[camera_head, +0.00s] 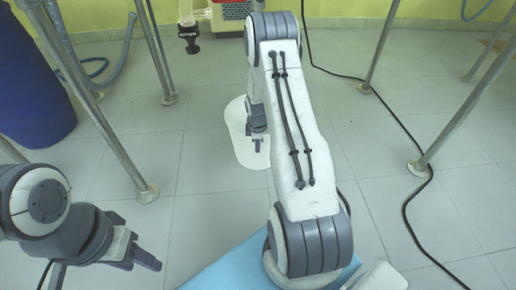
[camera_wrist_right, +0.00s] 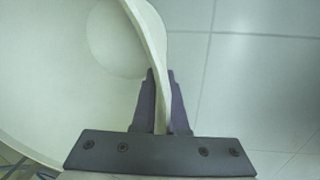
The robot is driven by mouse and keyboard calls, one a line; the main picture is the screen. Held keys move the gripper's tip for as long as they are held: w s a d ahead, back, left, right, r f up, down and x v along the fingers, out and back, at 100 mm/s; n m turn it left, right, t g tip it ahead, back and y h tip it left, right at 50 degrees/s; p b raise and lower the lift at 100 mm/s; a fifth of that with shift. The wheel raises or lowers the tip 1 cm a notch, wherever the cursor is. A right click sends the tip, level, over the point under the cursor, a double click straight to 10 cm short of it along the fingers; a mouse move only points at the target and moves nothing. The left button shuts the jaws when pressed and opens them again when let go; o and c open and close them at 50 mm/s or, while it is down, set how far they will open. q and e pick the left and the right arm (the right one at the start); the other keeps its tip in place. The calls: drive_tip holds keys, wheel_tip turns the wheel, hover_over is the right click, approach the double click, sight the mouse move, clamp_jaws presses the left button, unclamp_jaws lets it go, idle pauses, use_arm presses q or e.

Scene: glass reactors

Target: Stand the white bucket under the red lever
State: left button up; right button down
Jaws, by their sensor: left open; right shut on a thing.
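The white bucket (camera_head: 236,125) is in the middle of the head view, partly hidden behind my right arm. My right gripper (camera_head: 258,146) is shut on its wall at the rim. In the right wrist view the bucket (camera_wrist_right: 60,70) fills the left side, and the gripper's fingers (camera_wrist_right: 162,100) pinch its rim from both sides. I cannot tell whether the bucket touches the floor. No red lever shows clearly; a dark outlet (camera_head: 188,38) hangs at the top, left of the bucket. My left gripper (camera_head: 147,259) is open and empty at the lower left.
A red and cream machine (camera_head: 235,11) stands at the back. Metal legs (camera_head: 158,60) rise left and right of the bucket. A blue barrel (camera_head: 35,100) stands at the far left. A black cable (camera_head: 398,185) crosses the floor at the right. Tiles around the bucket are clear.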

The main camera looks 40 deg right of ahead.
drive_tip(key=c, duration=0.9)
unclamp_jaws()
drive_tip(key=shift+c, duration=0.2)
